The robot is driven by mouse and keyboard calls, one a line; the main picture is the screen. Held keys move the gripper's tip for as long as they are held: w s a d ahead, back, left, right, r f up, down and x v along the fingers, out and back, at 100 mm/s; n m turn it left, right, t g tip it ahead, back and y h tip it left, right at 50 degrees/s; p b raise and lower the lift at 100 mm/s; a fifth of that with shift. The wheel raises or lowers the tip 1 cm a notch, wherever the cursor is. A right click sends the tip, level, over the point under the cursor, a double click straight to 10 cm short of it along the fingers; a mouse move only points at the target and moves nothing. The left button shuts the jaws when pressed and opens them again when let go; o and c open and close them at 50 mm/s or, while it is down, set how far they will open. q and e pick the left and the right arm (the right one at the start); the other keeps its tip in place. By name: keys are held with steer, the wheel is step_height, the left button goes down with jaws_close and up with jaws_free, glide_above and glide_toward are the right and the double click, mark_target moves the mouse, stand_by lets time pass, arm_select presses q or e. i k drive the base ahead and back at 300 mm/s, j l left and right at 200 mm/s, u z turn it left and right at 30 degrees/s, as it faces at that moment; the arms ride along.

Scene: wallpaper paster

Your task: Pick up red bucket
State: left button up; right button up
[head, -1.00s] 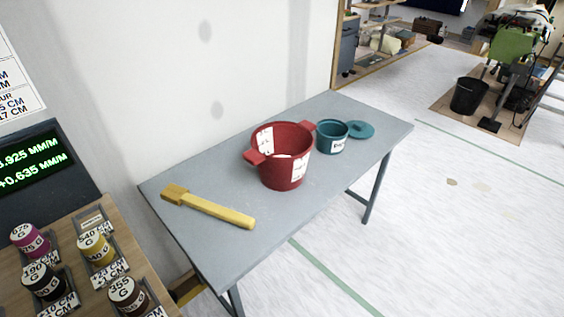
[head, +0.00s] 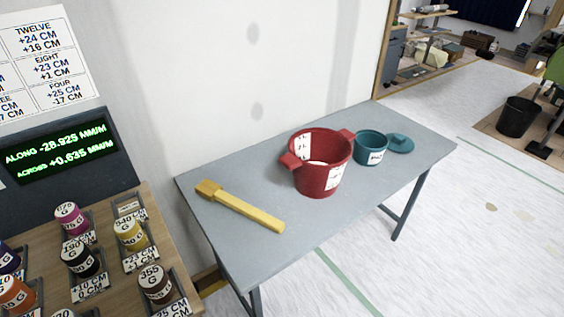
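The red bucket (head: 318,178) stands upright on the grey table (head: 235,250), near its middle. It has two side lugs, one at the left and one at the upper right, and white labels on its inner wall and outside. Something pale shows inside it, too small to make out. No gripper or arm of mine is in the head view.
A yellow brush-like tool (head: 245,208) lies left of the bucket. A small teal pot (head: 371,149) stands right of it, with a teal lid (head: 400,143) beside it. A wooden stand with labelled weights (head: 130,234) and a green-lit display (head: 62,152) are at left. A wall backs the table.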

mark_target(317, 157)
steer(key=i+l+u, duration=0.15)
steer(key=l+u, duration=0.55)
steer(key=u, duration=0.15)
steer(key=l+u, duration=0.35)
steer(key=l, duration=0.65)
steer(key=k+l+u, duration=0.1)
steer(key=l, duration=1.7)
